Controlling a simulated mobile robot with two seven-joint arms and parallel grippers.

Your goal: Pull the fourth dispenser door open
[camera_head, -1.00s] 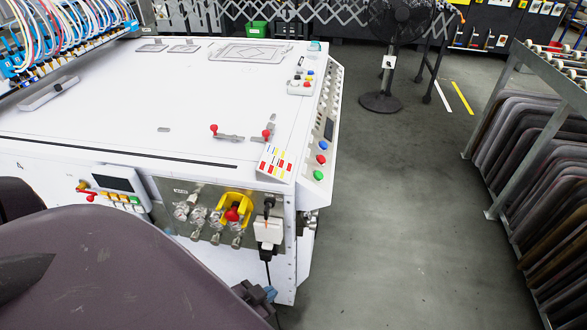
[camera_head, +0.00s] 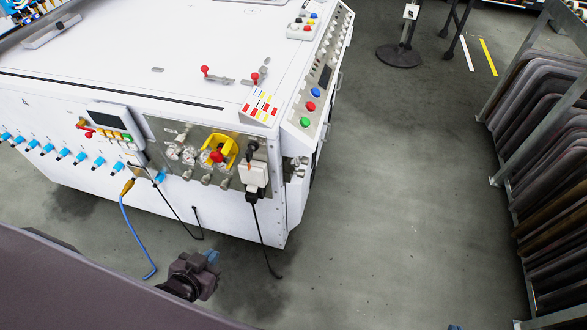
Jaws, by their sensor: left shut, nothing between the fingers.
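No dispenser door can be made out in the head view. A large white machine (camera_head: 120,65) fills the upper left, with a row of blue-tipped fittings (camera_head: 82,157) along its front side. My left gripper (camera_head: 211,257) is at the lower left, below and in front of the machine's corner, over the floor and apart from the machine. It is small and dark with a bluish tip, shut and empty. A small bluish piece at the bottom edge may be the tip of my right gripper (camera_head: 455,327); the rest of it is out of frame.
A control panel (camera_head: 190,180) with a yellow-handled valve sits on the machine's corner. A blue hose (camera_head: 134,235) and black cables hang to the floor. A rack of dark panels (camera_head: 545,150) stands at right, a fan base (camera_head: 400,56) at the back. The grey floor (camera_head: 400,190) between is clear.

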